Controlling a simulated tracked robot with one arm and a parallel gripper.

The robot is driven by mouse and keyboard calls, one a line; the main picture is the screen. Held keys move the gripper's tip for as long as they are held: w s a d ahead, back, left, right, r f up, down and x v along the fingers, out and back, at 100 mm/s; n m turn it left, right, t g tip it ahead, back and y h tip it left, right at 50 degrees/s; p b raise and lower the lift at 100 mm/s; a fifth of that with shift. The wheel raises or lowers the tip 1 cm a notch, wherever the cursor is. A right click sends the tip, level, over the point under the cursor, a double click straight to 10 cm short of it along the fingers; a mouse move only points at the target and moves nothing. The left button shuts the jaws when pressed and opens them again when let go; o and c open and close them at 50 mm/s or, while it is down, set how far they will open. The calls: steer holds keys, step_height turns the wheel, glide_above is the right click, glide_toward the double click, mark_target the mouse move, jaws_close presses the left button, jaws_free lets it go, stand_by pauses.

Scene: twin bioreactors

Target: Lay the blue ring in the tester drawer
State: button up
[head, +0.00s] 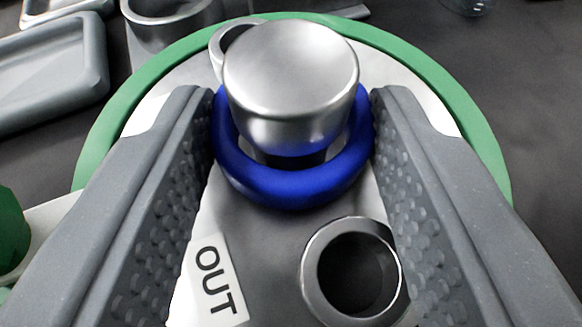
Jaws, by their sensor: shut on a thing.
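The blue ring (290,187) sits around a silver metal post with a wide rounded cap (290,85). The ring is below the cap, and its far side is hidden behind it. My gripper (292,112) has one grey textured finger on the left and one on the right of the ring, both touching it. The gripper is shut on the ring. Whether the ring rests on the surface below I cannot tell. I do not see the tester drawer for certain.
The post stands on a round metal top with a green rim (462,95). An open metal port (352,270) lies near, beside an "OUT" label (215,281). Another metal loop (224,45) is behind the cap. Grey trays (98,62) lie at far left, a green object (10,232) at left.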

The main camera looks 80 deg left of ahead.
steer(key=shift+f, duration=0.4)
steer(key=shift+s+d+f, duration=0.1)
steer(key=shift+s+f, duration=0.1)
steer(key=shift+f, duration=0.15)
steer(key=o, duration=0.7)
steer(key=shift+o, duration=1.1)
steer(key=shift+f, duration=0.2)
steer(key=shift+b, duration=0.7)
steer(key=r+v, duration=0.2)
steer(key=v, duration=1.2)
steer(key=shift+a+p, duration=0.3)
steer(key=shift+a, duration=0.05)
